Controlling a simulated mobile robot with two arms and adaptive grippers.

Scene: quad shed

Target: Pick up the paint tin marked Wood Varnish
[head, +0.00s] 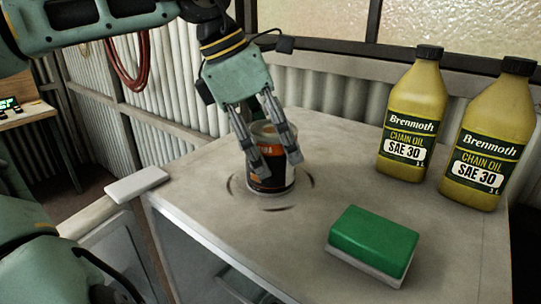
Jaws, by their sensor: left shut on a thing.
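A small paint tin (277,179) with a dark label, an orange band and a pale rim stands upright on the white cabinet top (215,202). Part of its label is hidden behind the fingers, and I cannot read the words Wood Varnish on it. My left gripper (278,166) reaches down from above and is shut on the tin, one finger on each side. The tin appears to rest on the surface, inside a dark broken ring mark. My right gripper is not in view.
Two yellow chain oil bottles (412,118) (490,140) stand to the right of the tin. A green and white sponge (372,243) lies in front at the right. A white flat block (137,184) lies at the left edge. A corrugated wall (180,85) stands behind.

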